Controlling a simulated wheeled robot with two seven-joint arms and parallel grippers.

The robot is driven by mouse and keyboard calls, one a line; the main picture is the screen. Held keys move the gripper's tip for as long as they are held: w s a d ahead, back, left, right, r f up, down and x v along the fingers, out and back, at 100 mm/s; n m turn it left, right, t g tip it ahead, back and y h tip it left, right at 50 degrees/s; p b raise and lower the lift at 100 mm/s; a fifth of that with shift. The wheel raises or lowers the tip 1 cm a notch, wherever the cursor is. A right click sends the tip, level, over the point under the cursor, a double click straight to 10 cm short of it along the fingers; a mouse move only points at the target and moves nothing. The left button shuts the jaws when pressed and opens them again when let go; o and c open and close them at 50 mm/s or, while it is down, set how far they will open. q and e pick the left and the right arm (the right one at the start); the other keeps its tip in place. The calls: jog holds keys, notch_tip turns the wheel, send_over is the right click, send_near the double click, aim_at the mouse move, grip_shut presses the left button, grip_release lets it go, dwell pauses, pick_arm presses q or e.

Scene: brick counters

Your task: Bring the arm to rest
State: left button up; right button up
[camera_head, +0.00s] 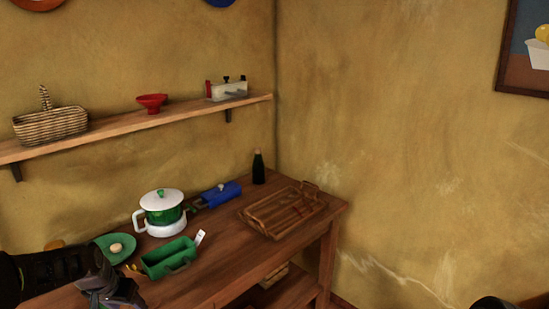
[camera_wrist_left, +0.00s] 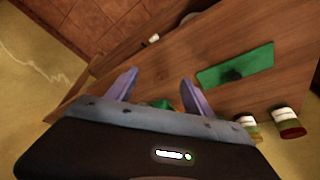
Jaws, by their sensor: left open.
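My left arm comes in from the lower left in the head view. Its gripper (camera_head: 122,292) is over the front left of the wooden counter (camera_head: 225,270), close to the green caddy (camera_head: 170,258). In the left wrist view the two purple fingers of the left gripper (camera_wrist_left: 158,76) are spread apart with nothing held between them. A green object (camera_wrist_left: 158,104) shows behind the gripper body, partly hidden. My right gripper is not in view.
On the counter are a green plate (camera_head: 100,246), a white and green pot (camera_head: 162,208), a blue box (camera_head: 221,193), a dark bottle (camera_head: 258,168) and a wooden tray (camera_head: 262,224). A shelf (camera_head: 180,117) runs along the wall above. The counter's front right is clear.

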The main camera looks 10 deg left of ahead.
pick_arm(q)
jog(key=s+d+f+n+t+h+b, duration=0.1)
jog(key=s+d+f+n+h+b, duration=0.1)
jog(key=d+f, duration=1.6)
jog(key=s+d+f+g, duration=0.1)
jog(key=s+d+f, duration=0.4)
jog(key=s, duration=0.2)
jog(key=s+d+f+g+h+b, duration=0.1)
jog(key=s+d+f+g, duration=0.1)
jog(key=s+d+f, duration=0.3)
jog(key=s+d+f+m+g+h+b, duration=0.1)
jog(key=s+d+f, duration=0.4)
jog(key=s, duration=0.6)
jog(key=shift+d+g, duration=0.4)
jog(key=shift+d, duration=0.6)
jog(key=shift+a+f, duration=0.1)
